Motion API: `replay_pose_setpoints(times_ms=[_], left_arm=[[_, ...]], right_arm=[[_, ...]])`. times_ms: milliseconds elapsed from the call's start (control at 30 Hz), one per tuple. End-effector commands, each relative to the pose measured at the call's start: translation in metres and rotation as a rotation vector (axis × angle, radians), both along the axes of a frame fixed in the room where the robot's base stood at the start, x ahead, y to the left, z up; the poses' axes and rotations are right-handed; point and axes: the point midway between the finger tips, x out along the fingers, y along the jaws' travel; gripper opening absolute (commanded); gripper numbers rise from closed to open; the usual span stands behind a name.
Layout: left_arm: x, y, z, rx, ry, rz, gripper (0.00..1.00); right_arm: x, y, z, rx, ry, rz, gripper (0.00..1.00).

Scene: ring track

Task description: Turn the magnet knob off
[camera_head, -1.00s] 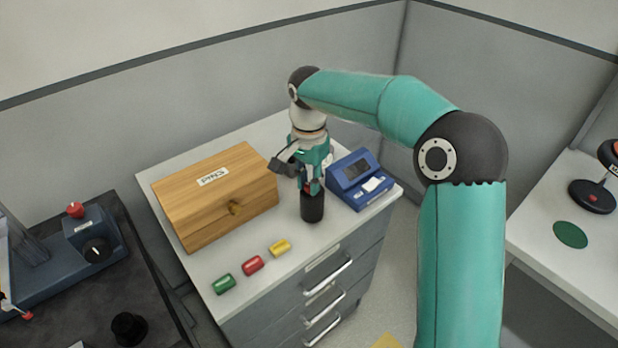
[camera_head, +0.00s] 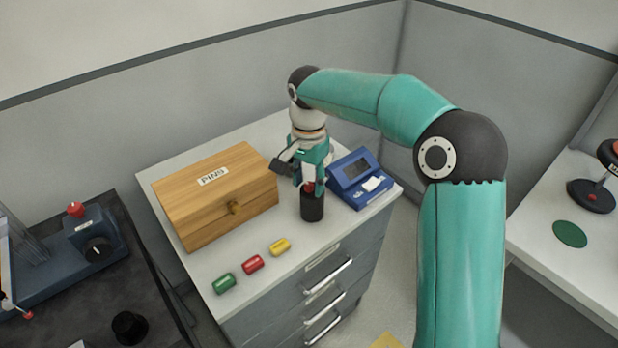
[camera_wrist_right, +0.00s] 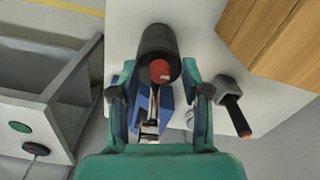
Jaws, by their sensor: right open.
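A dark blue-grey device (camera_head: 92,226) on the black bench at the left carries a round black knob (camera_head: 97,248) with a pale mark on its face; it looks like the magnet knob. A red button (camera_head: 75,209) sits on top of it. My right gripper (camera_head: 309,186) is far from it, above the white cabinet. It is open, pointing down over a black cup (camera_head: 312,208) holding a red-topped item (camera_head: 309,187). In the right wrist view the fingers (camera_wrist_right: 159,72) stand apart on both sides of the red top (camera_wrist_right: 160,70). My left gripper is not in view.
A wooden PINS box (camera_head: 215,205) stands left of the cup, and a blue instrument (camera_head: 361,180) right of it. Green (camera_head: 223,283), red (camera_head: 252,264) and yellow (camera_head: 280,247) pieces lie in front. A short black cylinder (camera_head: 129,327) stands on the black bench. A gap separates bench and cabinet.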

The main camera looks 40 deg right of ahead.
Motion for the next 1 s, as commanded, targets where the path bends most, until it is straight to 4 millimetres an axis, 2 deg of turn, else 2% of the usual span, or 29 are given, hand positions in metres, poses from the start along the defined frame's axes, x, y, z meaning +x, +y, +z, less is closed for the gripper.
replay_pose_setpoints(times_ms=[167, 267, 600, 700, 833, 1000], left_arm=[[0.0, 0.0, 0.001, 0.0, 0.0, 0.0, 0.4], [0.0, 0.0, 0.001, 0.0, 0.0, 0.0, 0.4], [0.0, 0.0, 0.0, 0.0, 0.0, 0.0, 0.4], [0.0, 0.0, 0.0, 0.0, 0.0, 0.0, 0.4], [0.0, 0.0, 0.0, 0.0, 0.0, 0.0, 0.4], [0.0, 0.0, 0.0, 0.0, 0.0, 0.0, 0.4]], right_arm=[[0.001, 0.0, 0.009, -0.001, -0.004, -0.001, 0.47], [0.001, 0.0, 0.022, -0.001, -0.006, -0.001, 0.47], [0.002, 0.0, 0.089, 0.0, -0.005, 0.0, 0.47], [0.002, 0.0, 0.102, 0.0, -0.002, 0.0, 0.47], [0.001, 0.0, 0.114, -0.001, -0.001, 0.0, 0.47], [0.001, 0.0, 0.119, 0.0, 0.0, 0.0, 0.47]])
